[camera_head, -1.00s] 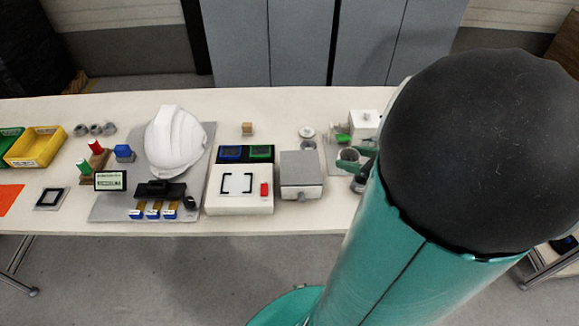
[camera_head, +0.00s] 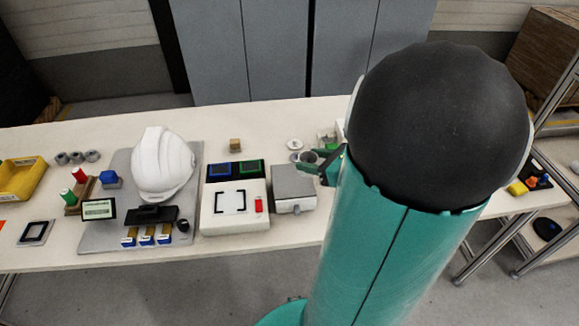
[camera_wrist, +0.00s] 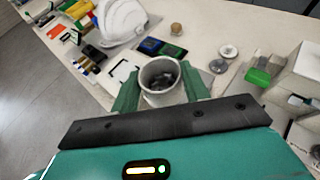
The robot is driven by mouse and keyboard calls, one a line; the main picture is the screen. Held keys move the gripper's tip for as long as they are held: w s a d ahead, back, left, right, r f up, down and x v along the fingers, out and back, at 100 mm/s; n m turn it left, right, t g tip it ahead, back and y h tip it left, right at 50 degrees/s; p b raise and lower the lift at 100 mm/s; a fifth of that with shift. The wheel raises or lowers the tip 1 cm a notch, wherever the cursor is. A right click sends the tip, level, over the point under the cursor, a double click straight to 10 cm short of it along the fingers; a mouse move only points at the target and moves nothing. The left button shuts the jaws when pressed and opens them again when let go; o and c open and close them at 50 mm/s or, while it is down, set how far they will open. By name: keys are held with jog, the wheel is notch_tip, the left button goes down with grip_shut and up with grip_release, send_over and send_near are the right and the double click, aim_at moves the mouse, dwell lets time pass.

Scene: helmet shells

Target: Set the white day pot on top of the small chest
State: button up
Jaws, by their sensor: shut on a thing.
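The white day pot (camera_wrist: 147,98) is a round, open cup with dark pieces inside. My gripper (camera_wrist: 161,84) is shut on it, with one green finger on each side. In the head view my gripper (camera_head: 322,164) is just right of and behind the small chest, and the pot (camera_head: 309,157) is partly hidden by the fingers. The small chest (camera_head: 293,181) is a grey box with a flat, bare top, standing right of the white panel box. I cannot make out the chest in the wrist view, where the pot and gripper cover that area.
A white helmet (camera_head: 160,163) is farther left on a grey mat. A small wooden block (camera_head: 235,145) and a round disc (camera_head: 294,144) lie behind. My arm covers the table's right part.

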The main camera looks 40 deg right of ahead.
jog(key=w+f, duration=0.4)
jog(key=w+d+f, duration=0.1)
jog(key=w+f, duration=0.1)
jog(key=shift+w+f, duration=0.25)
jog(key=shift+f, duration=1.6)
jog(key=o, duration=1)
jog(key=shift+f, duration=0.15)
jog(key=shift+c, duration=0.2)
